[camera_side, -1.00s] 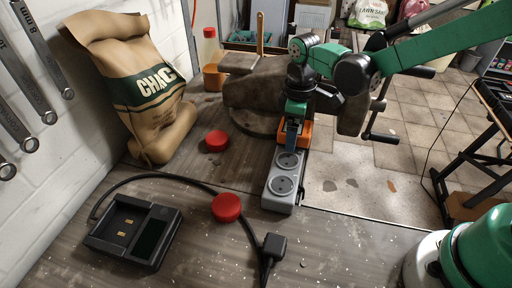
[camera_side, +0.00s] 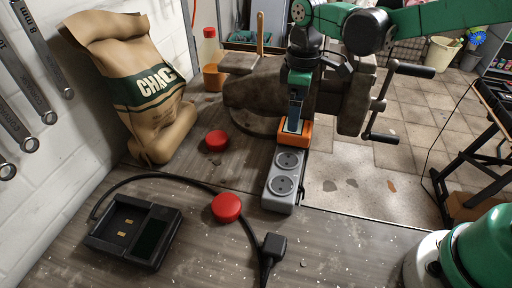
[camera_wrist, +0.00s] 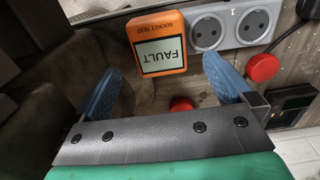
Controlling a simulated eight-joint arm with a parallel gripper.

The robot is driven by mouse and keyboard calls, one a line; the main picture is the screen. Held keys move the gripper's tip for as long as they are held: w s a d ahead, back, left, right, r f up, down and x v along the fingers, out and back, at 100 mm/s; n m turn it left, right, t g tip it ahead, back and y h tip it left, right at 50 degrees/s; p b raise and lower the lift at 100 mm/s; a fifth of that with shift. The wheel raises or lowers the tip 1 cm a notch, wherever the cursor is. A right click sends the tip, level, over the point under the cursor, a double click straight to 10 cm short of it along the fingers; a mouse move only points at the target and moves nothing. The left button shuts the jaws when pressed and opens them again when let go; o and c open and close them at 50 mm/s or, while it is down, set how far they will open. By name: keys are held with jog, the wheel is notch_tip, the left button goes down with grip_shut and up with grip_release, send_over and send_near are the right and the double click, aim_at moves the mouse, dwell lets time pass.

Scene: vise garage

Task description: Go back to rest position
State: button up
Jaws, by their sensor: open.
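My gripper (camera_side: 294,117) is above the far end of the power strip in the side view, beside an orange socket tester (camera_side: 304,135). In the wrist view my gripper (camera_wrist: 168,88) shows two blue fingers spread wide with nothing between their tips. The orange socket tester (camera_wrist: 158,43) sits at the end of the grey power strip (camera_wrist: 232,25) and its screen reads FAULT. The power strip also shows in the side view (camera_side: 280,192), with two free sockets.
A brown bag (camera_side: 150,90) stands by the wall. A vise (camera_side: 250,95) is close to my gripper. Two red caps (camera_side: 217,141) (camera_side: 227,207), a black charger (camera_side: 134,230) and a cable with a plug (camera_side: 272,248) lie on the bench. Wrenches (camera_side: 25,90) hang left.

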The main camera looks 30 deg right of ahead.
jog(key=s+d+r+m+t, duration=0.2)
jog(key=s+m+t, duration=0.1)
jog(key=s+m, duration=0.1)
jog(key=s+d+r+m+t, duration=0.1)
jog(key=s+d+m+t, duration=0.2)
jog(key=s+m+t, duration=0.1)
jog(key=shift+s+r+m, duration=0.35)
jog(key=shift+s+m, duration=0.15)
jog(key=shift+s, duration=0.4)
